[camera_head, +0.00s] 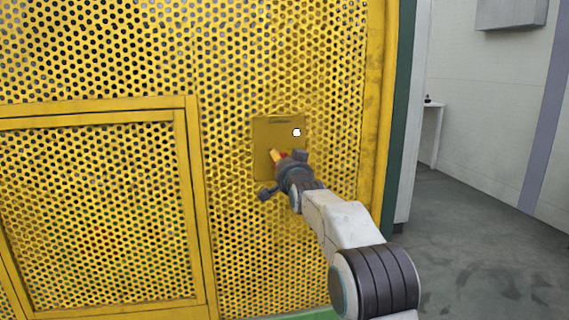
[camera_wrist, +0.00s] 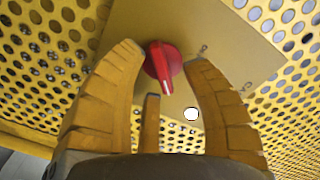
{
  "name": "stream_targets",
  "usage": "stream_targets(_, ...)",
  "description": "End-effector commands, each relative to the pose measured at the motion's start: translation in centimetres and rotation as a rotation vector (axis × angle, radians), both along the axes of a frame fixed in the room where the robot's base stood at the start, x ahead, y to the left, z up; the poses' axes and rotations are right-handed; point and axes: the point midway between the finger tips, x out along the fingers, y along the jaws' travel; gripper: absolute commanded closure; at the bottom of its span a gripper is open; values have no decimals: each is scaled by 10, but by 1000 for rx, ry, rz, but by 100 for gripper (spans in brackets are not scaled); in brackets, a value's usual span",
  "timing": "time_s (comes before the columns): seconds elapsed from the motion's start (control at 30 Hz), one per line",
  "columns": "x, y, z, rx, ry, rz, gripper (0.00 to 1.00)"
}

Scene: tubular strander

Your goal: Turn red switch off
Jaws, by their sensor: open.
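The red switch (camera_wrist: 163,62) is a round knob with a raised grip bar on a yellow plate (camera_wrist: 222,30). In the wrist view it lies between the tips of my gripper (camera_wrist: 165,60), whose yellow fingers are spread on both sides of it. Contact with the fingers cannot be told. In the head view the plate (camera_head: 265,135) sits on the perforated yellow panel. There my gripper (camera_head: 279,156) is in front of the plate's lower part, and only a bit of red shows beside its fingers.
A white round knob or light (camera_head: 297,132) is on the plate, right of the switch, and also shows in the wrist view (camera_wrist: 191,114). A framed perforated door (camera_head: 188,150) is at left.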

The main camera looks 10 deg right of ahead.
Motion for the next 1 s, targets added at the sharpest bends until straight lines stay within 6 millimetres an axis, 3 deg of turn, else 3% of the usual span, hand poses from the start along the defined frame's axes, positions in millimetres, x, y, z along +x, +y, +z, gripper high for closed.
stream_targets(0.3,1,0,0,0,0,0,54)
stream_targets(0.8,0,0,0,0,0,0,99)
stream_targets(1.0,0,0,0,0,0,0,100)
